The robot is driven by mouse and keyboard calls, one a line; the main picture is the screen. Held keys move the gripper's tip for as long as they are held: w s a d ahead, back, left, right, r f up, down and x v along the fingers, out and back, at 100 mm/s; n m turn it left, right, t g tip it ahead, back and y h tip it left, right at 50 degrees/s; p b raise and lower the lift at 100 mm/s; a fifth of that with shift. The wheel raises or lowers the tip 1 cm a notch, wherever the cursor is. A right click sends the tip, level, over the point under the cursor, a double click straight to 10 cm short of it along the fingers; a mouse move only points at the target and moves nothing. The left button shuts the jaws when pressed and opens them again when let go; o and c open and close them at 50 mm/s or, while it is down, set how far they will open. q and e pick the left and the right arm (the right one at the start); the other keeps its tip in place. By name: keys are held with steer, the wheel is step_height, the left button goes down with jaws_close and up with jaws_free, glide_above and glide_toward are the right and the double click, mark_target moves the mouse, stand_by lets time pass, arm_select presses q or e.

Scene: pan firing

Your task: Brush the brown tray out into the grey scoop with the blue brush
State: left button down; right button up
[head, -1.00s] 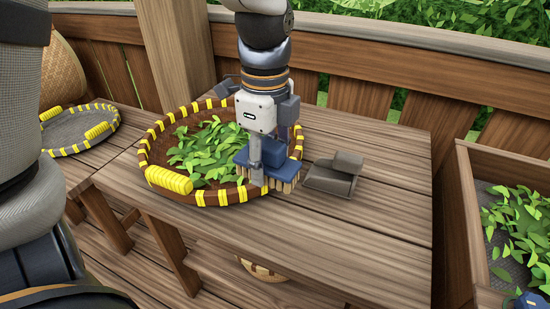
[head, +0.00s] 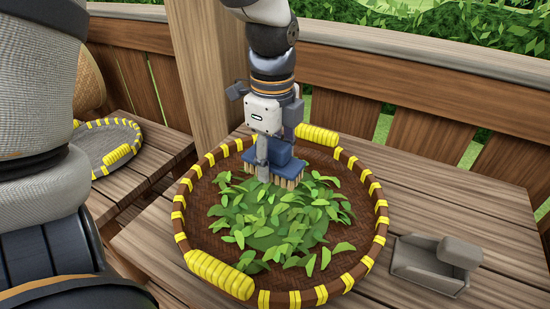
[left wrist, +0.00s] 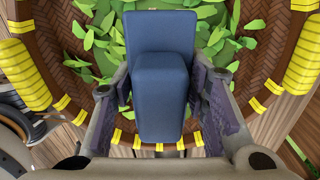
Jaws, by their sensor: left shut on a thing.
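The brown tray (head: 378,215) is round, with a woven base and yellow-bound rim and handles, and stands on the wooden table. A pile of green leaves (head: 275,230) lies in its middle. My left gripper (head: 268,152) points down over the far part of the tray, shut on the blue brush (head: 282,160). The brush's pale bristles point down at the far edge of the leaves; I cannot tell if they touch. The left wrist view shows the blue handle (left wrist: 162,95) between the fingers. The grey scoop (head: 430,268) lies on the table right of the tray. My right gripper is out of view.
A grey round tray (head: 112,145) with yellow trim stands on a lower wooden surface at the left. A wooden post (head: 205,80) and railing (head: 430,65) run behind the table. Bare table lies between the railing and the scoop.

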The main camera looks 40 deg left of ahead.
mark_target(337, 231)
arm_select(q)
steer(key=shift+w+a, duration=0.15)
steer(key=shift+a, duration=0.15)
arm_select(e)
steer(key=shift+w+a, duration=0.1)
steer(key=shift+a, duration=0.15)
arm_select(q)
steer(key=shift+d, duration=0.2)
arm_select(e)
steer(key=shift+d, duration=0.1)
arm_select(q)
step_height(337, 231, down, 9)
steer(key=shift+f+b, duration=0.15)
steer(key=shift+b, duration=0.5)
steer(key=w+d, duration=0.1)
steer(key=d, duration=0.3)
steer(key=w+d, duration=0.1)
steer(key=d, duration=0.4)
steer(key=w+d+p, duration=0.1)
steer(key=d, duration=0.3)
steer(key=shift+w+d+r, duration=0.1)
steer(key=shift+d+r, duration=0.15)
steer(key=shift+d, duration=0.15)
step_height(337, 231, up, 9)
steer(key=shift+f, duration=0.15)
